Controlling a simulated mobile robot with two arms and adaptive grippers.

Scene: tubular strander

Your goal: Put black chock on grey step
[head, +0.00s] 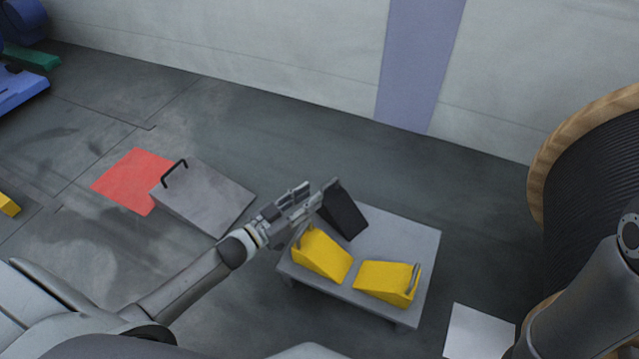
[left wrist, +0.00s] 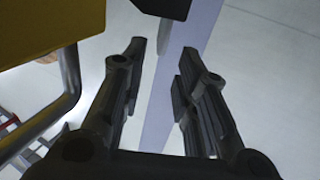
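The black chock (head: 345,212) is at the back left corner of the grey step (head: 415,238) in the head view; it appears to rest on it, though the gripper hides part of its base. Its dark underside or end also shows at the top of the left wrist view (left wrist: 162,7), with a thin grey handle end below it. My left gripper (head: 308,197) is just left of the chock. In the left wrist view the fingers (left wrist: 162,52) are apart, with a clear gap on both sides of the handle end. My right gripper is out of view.
Two yellow chocks (head: 323,254) (head: 388,281) stand on the front of the step, one close beside my left gripper. A grey ramp with a black handle (head: 212,198) lies by a red floor patch (head: 132,181). A large cable reel (head: 590,165) stands right.

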